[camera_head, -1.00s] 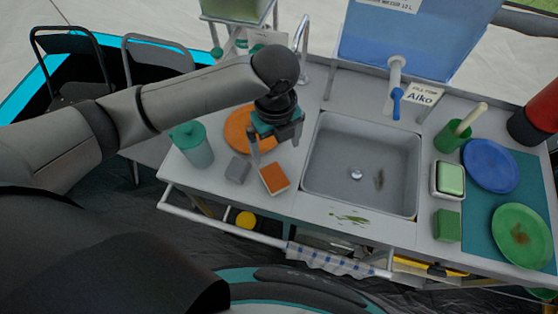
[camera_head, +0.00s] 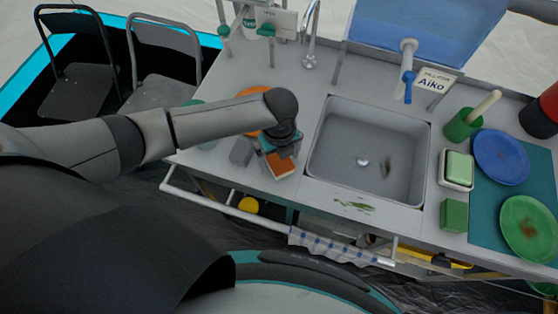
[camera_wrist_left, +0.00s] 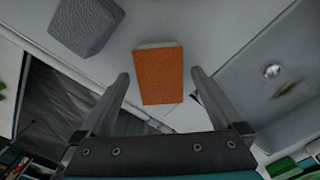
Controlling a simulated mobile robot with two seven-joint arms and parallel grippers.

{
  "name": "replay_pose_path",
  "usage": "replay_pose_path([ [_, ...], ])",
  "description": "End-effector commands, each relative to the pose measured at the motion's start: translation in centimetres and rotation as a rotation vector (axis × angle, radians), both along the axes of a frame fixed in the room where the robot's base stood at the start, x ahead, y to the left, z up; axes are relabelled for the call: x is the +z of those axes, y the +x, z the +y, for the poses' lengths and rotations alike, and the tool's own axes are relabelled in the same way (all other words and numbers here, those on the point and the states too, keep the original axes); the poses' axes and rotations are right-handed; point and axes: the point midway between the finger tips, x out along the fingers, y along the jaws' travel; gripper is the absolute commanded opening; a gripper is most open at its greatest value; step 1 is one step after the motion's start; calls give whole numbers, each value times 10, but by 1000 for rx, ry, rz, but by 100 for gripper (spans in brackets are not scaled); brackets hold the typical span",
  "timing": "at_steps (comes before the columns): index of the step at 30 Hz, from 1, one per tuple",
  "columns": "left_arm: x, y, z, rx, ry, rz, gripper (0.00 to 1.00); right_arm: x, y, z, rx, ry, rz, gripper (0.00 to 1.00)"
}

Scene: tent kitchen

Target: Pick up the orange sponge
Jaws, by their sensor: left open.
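The orange sponge (camera_head: 281,164) lies on the grey counter left of the sink, partly covered by my left gripper (camera_head: 276,152) in the head view. In the left wrist view, the sponge (camera_wrist_left: 160,78) shows an orange top and a pale far edge. The left gripper's open fingers (camera_wrist_left: 160,76) appear on either side of it, with a visible gap on each side. I cannot tell how far the fingertips are above the counter. My right gripper is not in view.
A grey block (camera_head: 241,152) lies just left of the sponge. An orange plate (camera_head: 254,95) and a teal canister (camera_head: 199,108) are partly hidden behind my arm. The sink (camera_head: 355,180) is to the right. A green sponge (camera_head: 454,215) lies farther right. The counter's front edge is close.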

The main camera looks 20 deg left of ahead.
Motion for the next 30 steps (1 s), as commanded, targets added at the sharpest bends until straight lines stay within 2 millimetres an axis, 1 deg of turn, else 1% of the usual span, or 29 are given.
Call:
replay_pose_path([
  [1, -7, -1, 0, 0, 1, 1, 100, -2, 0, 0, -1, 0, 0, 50],
  [3, -11, -1, 0, 0, 1, 0, 100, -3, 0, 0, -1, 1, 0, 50],
  [11, -11, 0, 0, 0, 1, -1, 100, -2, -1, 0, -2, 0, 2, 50],
  [30, -11, 0, 0, 0, 1, -1, 28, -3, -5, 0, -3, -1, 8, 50],
])
